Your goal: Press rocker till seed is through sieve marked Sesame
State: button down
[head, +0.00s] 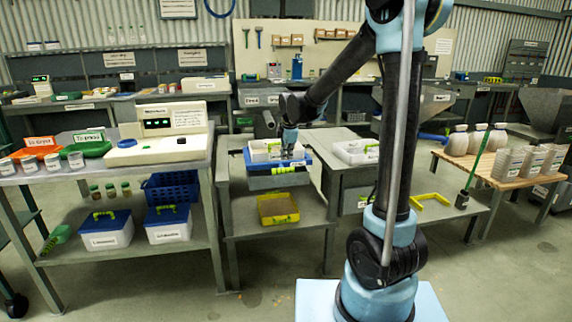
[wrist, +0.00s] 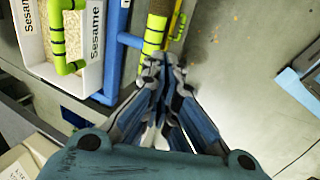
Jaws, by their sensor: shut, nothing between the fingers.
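A white box marked Sesame (wrist: 92,75) shows in the wrist view, with pale seed (wrist: 75,28) inside and a green handle (wrist: 58,45) over it. A blue frame (wrist: 112,45) runs along its side. In the head view the white box (head: 262,147) sits in the blue frame (head: 262,164) on the middle bench. A yellow-green bar with black bands (wrist: 154,36), perhaps the rocker's grip, lies beside the frame; it also shows in the head view (head: 288,170). My gripper (wrist: 163,60) is shut and empty, its tips at the bar's near end; contact cannot be told.
A yellow tray (head: 278,209) stands on the shelf below. A control box with a green display (head: 160,123) is on the left bench. Another white tray (head: 357,151) is on the bench to the right. Open floor (wrist: 245,65) lies right of the bar.

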jog(key=shift+v, duration=1.3)
dwell(1.3)
jog(key=s+d+m, duration=1)
jog(key=s+d, duration=0.7)
jog(key=s+d+f+m, duration=0.2)
jog(key=s+f+m, duration=0.1)
jog(key=s, duration=0.3)
jog(key=s+d+f+m+g, duration=0.1)
jog(key=s+d+f+m, duration=0.2)
jog(key=s, duration=0.3)
jog(key=s+d+f+m+g+h, duration=0.1)
jog(key=s+d+f+m, duration=0.2)
jog(key=s+m, duration=0.2)
jog(key=shift+s, duration=0.75)
